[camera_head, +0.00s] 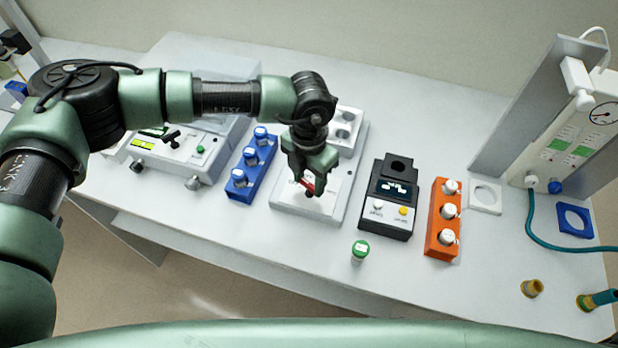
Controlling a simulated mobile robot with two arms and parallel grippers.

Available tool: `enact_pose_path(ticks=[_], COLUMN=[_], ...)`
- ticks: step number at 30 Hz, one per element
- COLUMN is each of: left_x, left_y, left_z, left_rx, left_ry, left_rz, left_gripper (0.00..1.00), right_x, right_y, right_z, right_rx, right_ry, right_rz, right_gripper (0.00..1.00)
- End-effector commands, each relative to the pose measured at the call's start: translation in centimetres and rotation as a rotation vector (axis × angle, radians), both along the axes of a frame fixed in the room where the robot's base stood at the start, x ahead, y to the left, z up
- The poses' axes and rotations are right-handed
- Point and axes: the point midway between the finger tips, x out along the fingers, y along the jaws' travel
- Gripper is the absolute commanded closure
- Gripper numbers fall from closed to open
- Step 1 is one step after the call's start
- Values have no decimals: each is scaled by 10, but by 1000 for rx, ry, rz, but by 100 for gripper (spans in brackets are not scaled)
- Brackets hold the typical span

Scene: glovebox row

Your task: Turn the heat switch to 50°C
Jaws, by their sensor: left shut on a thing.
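My left gripper (311,187) reaches down over the front panel of a white heating device (337,205) with round wells at its back. Its fingers are shut on a small part on that panel, which I take to be the heat switch. A bit of red (307,183) shows between the fingers. The fingers hide most of the switch and part of the panel marking, so I cannot read its setting. My right gripper is not in view.
Left of the device stand a blue rack (238,186) with capped vials and a white instrument (170,152). Right are a black device (388,220), an orange rack (437,250) and a teal hose (545,240). A green-capped vial (359,251) stands near the front edge.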

Motion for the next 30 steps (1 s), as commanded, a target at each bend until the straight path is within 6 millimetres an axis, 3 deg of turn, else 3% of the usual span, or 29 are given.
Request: enact_pose_path(ticks=[8, 21, 30], left_x=[1, 2, 2], left_y=[0, -1, -1], left_z=[-5, -6, -3], left_rx=[-2, -1, -1], left_ry=[-2, -4, -4], left_rz=[-114, -476, -672], left_gripper=[97, 97, 97], right_x=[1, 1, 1], right_y=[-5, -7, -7], right_z=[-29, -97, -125], right_rx=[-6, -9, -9], right_ry=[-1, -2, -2], right_rz=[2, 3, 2], right_gripper=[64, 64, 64])
